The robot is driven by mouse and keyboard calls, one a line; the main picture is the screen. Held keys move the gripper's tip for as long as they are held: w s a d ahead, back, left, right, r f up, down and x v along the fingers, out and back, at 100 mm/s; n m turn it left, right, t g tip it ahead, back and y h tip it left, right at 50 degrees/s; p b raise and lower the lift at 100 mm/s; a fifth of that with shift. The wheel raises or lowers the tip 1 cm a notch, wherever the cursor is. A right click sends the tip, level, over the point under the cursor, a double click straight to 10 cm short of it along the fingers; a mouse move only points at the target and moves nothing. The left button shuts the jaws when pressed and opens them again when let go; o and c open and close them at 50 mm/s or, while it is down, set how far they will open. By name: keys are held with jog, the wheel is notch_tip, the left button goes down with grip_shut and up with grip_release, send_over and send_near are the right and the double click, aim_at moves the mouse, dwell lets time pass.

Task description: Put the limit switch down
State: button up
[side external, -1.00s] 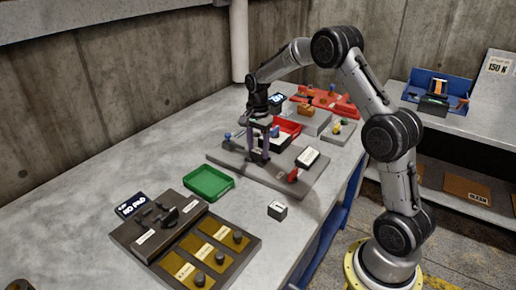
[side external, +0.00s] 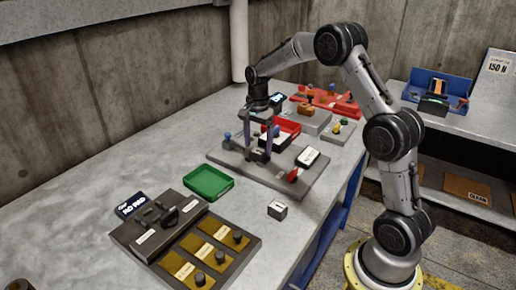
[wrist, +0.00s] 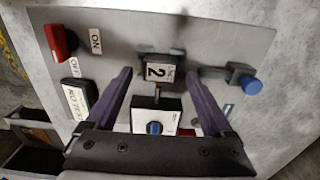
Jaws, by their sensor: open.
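A small dark block with a white label reading "2" (wrist: 158,71), which I take to be the limit switch, sits on the grey plate (side external: 222,158) on the bench. It also shows low between my fingers in the side view (side external: 258,155). My gripper (wrist: 160,80) is open, with one purple finger on each side of the block and a gap at both sides. In the side view my gripper (side external: 258,148) points down over the plate. The underside of the block is hidden.
On the plate are a red switch (wrist: 60,42) by an "ON" label, a blue-knobbed lever (wrist: 249,85) and a white-topped box (side external: 307,157). A green tray (side external: 208,183), a small labelled cube (side external: 277,210) and a dark panel (side external: 160,225) stand nearer. The bench's left side is clear.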

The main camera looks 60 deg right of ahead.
aim_at(258, 151)
notch_tip(258, 151, up, 10)
jog(key=s+a+r+n+t, duration=0.1)
jog(key=s+a+r+n, duration=0.3)
jog(key=s+a+r, duration=0.2)
jog(key=s+a+n+t, duration=0.1)
jog(key=s+a+n, duration=0.2)
jog(key=s, duration=0.4)
jog(key=s+a+f+n+t, duration=0.1)
jog(key=s+a+n+t, duration=0.1)
jog(key=s+a+n, duration=0.2)
jog(key=s+a+f+n+t, duration=0.1)
jog(key=s+a+n, duration=0.3)
jog(key=s+n, duration=0.3)
jog(key=s, duration=0.4)
jog(key=shift+s+f+t, duration=0.15)
jog(key=shift+s+t, duration=0.15)
jog(key=shift+c, duration=0.2)
